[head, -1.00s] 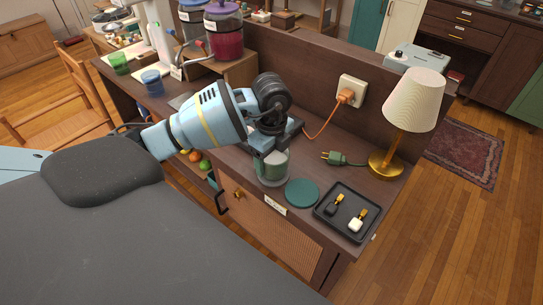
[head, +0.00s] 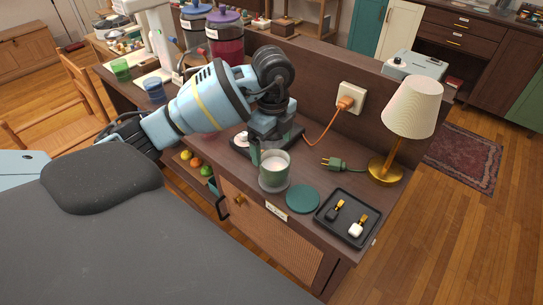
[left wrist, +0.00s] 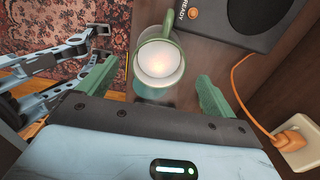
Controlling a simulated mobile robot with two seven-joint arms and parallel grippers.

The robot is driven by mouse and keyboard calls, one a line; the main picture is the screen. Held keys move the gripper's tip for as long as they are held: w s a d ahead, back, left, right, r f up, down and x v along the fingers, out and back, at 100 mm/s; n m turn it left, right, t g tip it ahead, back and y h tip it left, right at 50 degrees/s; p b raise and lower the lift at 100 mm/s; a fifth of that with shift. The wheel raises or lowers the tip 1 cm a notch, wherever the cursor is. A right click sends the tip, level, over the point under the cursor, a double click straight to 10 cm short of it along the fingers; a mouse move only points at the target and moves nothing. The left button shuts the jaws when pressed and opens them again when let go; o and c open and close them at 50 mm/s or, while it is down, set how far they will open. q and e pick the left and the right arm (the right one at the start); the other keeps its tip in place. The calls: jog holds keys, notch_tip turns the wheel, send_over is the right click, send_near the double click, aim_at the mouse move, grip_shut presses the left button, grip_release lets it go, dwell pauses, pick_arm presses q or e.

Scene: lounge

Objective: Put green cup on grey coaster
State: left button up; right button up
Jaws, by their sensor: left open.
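The green cup (head: 275,168), with pale contents, stands upright on the grey coaster (head: 273,187) near the table's front edge. In the left wrist view the cup (left wrist: 159,65) is seen from above, with its handle toward the top of the picture. My left gripper (head: 262,150) is open, just behind and above the cup in the head view. In the left wrist view its green fingers (left wrist: 155,88) are spread wide with nothing gripped between them. The cup hides most of the coaster.
A dark green coaster (head: 302,199) lies right of the cup. Beyond it are a black tray (head: 347,238), a lamp (head: 411,110) and a green plug (head: 345,163). A dark device (left wrist: 225,18) sits behind the cup. An orange plug and cord (head: 343,103) run along the back panel.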

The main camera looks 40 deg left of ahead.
pick_arm(q)
jog(key=shift+r+p, duration=0.3)
jog(key=shift+r, duration=2.1)
jog(key=shift+s+f, duration=0.1)
